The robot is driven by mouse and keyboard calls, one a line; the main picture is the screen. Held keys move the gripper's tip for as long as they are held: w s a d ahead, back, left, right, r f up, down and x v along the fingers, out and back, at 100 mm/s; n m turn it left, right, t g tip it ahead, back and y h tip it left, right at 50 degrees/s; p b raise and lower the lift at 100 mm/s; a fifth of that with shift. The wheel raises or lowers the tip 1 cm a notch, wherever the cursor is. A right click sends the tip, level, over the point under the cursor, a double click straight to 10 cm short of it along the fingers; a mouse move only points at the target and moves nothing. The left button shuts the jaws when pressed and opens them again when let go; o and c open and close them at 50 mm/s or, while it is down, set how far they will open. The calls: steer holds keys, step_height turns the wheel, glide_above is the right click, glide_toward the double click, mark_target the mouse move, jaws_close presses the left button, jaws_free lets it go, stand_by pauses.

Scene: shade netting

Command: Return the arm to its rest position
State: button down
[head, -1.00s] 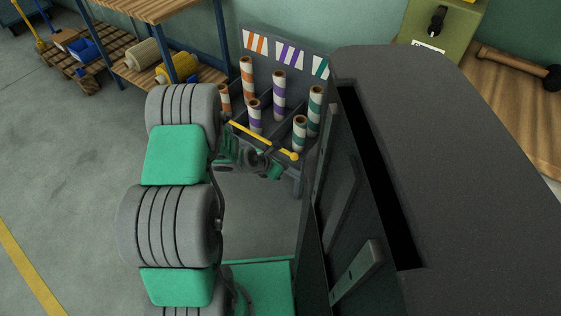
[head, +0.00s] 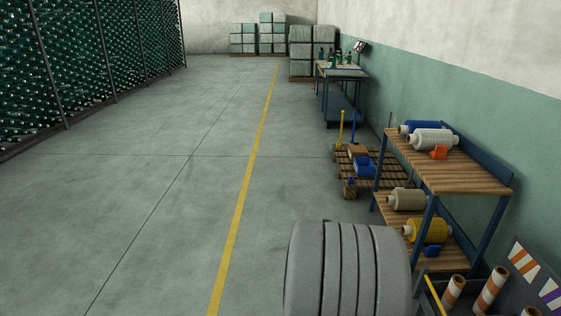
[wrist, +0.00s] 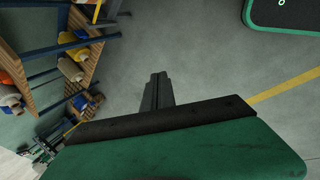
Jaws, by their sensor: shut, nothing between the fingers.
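My gripper (wrist: 157,84) shows in the wrist view as two dark fingers lying together above a dark bar and a green housing. The fingers are shut with nothing between them, and bare grey floor lies beyond the tips. In the head view a thick grey ribbed link of my arm (head: 348,270) rises at the bottom, right of the middle. My gripper and the rest of the arm are outside that view.
A wooden shelf rack (head: 445,165) with spools stands at the right, near striped rolls (head: 490,290). A loaded pallet (head: 372,172) and a workbench (head: 342,75) stand behind. The floor around the yellow line (head: 250,160) is clear.

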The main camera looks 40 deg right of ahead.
steer(key=w+a+r+t+y+p, duration=0.25)
steer(key=w+a+r, duration=0.45)
steer(key=a+r, duration=0.4)
steer(key=s+a+r+m+y+p, duration=0.1)
steer(key=a+r+p, duration=0.3)
steer(key=a, duration=0.9)
steer(key=s+a+r+m+y+p, duration=0.1)
steer(key=a+r+p, duration=0.2)
steer(key=a+r, duration=0.4)
steer(key=a, duration=0.6)
steer(key=shift+s+r+m+y+p, duration=0.2)
steer(key=shift+r+m+y+p, duration=0.1)
steer(key=shift+r+y+p, duration=0.05)
steer(key=shift+a, duration=0.1)
